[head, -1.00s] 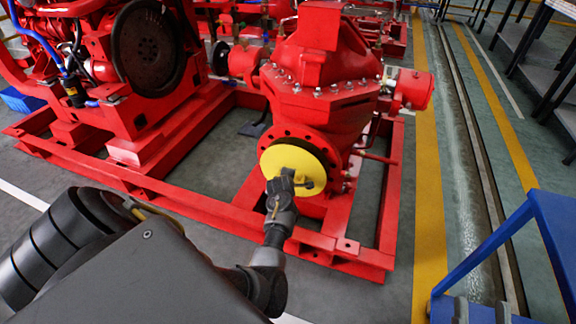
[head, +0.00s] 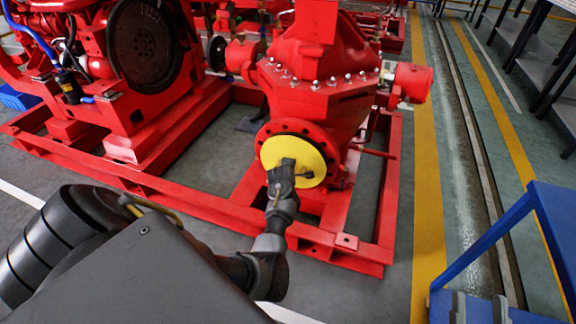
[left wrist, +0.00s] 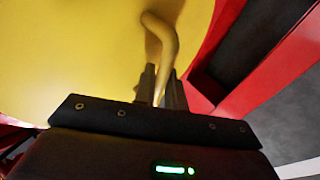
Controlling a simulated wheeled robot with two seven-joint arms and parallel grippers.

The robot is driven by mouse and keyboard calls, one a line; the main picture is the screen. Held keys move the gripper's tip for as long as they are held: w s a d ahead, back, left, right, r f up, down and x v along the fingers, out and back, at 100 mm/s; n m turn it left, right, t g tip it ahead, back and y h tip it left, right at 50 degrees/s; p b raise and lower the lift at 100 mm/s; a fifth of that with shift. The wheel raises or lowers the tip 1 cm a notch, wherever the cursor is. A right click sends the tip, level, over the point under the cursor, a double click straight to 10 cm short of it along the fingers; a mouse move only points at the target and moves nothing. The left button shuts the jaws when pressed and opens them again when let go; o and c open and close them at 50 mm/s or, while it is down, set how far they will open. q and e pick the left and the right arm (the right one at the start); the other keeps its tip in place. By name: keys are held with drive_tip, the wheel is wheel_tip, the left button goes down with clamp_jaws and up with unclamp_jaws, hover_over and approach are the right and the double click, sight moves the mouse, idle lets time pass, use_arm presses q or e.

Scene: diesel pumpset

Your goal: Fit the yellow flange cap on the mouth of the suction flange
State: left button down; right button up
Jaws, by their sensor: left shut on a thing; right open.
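The yellow flange cap (head: 305,150) is a round disc in front of the red suction flange (head: 283,127) at the pump's front. The flange's rim with its bolt holes shows around the cap's top and sides; the mouth is hidden behind the cap. I cannot tell whether cap and flange touch. My left gripper (head: 284,172) is shut on the cap's bent handle. In the left wrist view, the yellow handle (left wrist: 163,50) runs down between the dark fingers (left wrist: 160,88), with the cap's face (left wrist: 70,50) filling the upper left. I cannot make out my right gripper.
The red pump casing (head: 320,95) stands above the flange on a red base frame (head: 345,245). A red engine (head: 95,60) is at the left. A blue stand (head: 550,215) is at the lower right. The floor with a yellow stripe (head: 428,190) is clear between.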

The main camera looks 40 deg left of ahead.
use_arm(q)
drive_tip(key=shift+w+a+r+b, duration=0.1)
drive_tip(key=shift+w+a+b, duration=0.2)
drive_tip(key=shift+w, duration=0.35)
drive_tip(key=shift+w+a+b, duration=0.2)
drive_tip(key=shift+w+b, duration=0.15)
drive_tip(key=shift+w, duration=0.3)
drive_tip(key=c, duration=0.9)
unclamp_jaws()
drive_tip(key=shift+r, duration=0.1)
drive_tip(key=shift+w+r, duration=0.15)
drive_tip(key=shift+r, duration=0.05)
drive_tip(key=p+v, duration=0.2)
drive_tip(key=p, duration=0.1)
drive_tip(key=p+v, duration=0.2)
drive_tip(key=p, duration=0.1)
drive_tip(key=p+v, duration=0.3)
drive_tip(key=shift+s+d+f, duration=0.15)
drive_tip(key=shift+s+f, duration=0.1)
drive_tip(key=shift+s, duration=0.1)
